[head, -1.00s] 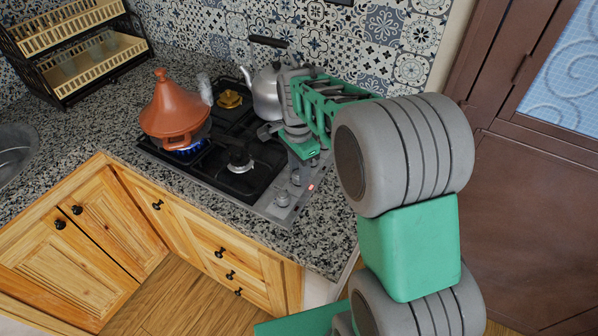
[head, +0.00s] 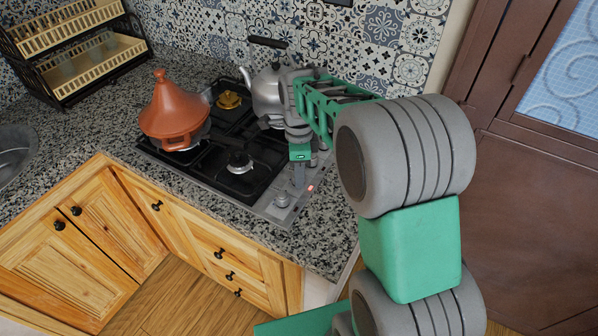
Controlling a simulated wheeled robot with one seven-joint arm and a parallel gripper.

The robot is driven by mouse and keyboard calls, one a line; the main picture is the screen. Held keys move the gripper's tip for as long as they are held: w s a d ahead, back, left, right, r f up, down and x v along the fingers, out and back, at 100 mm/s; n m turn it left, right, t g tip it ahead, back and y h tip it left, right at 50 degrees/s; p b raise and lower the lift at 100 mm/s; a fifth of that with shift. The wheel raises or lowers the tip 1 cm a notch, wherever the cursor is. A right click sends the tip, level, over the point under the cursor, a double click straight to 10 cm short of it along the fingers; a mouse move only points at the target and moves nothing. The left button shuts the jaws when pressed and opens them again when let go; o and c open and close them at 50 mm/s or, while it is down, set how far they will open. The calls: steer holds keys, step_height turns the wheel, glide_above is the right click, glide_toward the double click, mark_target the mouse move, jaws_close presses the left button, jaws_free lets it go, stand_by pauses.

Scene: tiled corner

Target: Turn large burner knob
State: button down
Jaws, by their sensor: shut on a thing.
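The cooktop (head: 205,180) is black with a grey control strip along its right side, where several grey knobs sit. The frontmost knob (head: 282,199) is free. My gripper (head: 298,180) points down over the strip, just behind that knob. It is shut on a knob there, which the fingers mostly hide. No flame shows under the orange tagine (head: 174,108) on the left burner. A small red light (head: 310,188) shows at the strip's right edge.
A silver kettle (head: 267,92) stands on the back burner, close to my wrist. The front burner (head: 240,163) is bare. A dish rack (head: 75,50) stands at the back left. The granite counter (head: 325,235) right of the cooktop is clear.

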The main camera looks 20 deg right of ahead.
steer(key=c, duration=1)
jaws_free()
steer(key=shift+r, duration=0.1)
step_height(320, 180, up, 8)
steer(key=shift+w+f+b, duration=0.1)
steer(key=shift+f+b, duration=0.05)
steer(key=shift+b, duration=0.2)
steer(key=s+n+t, duration=0.1)
steer(key=s+n, duration=0.4)
steer(key=n, duration=0.2)
steer(key=s+f+n+t, duration=0.1)
steer(key=s+n, duration=0.4)
steer(key=n, duration=0.1)
steer(key=s+f+n+t, duration=0.1)
steer(key=s+n, duration=0.4)
steer(key=n, duration=0.2)
steer(key=shift+s+a+f+n+t, duration=0.1)
steer(key=shift+s+a+n+t, duration=0.2)
steer(key=shift+t, duration=0.1)
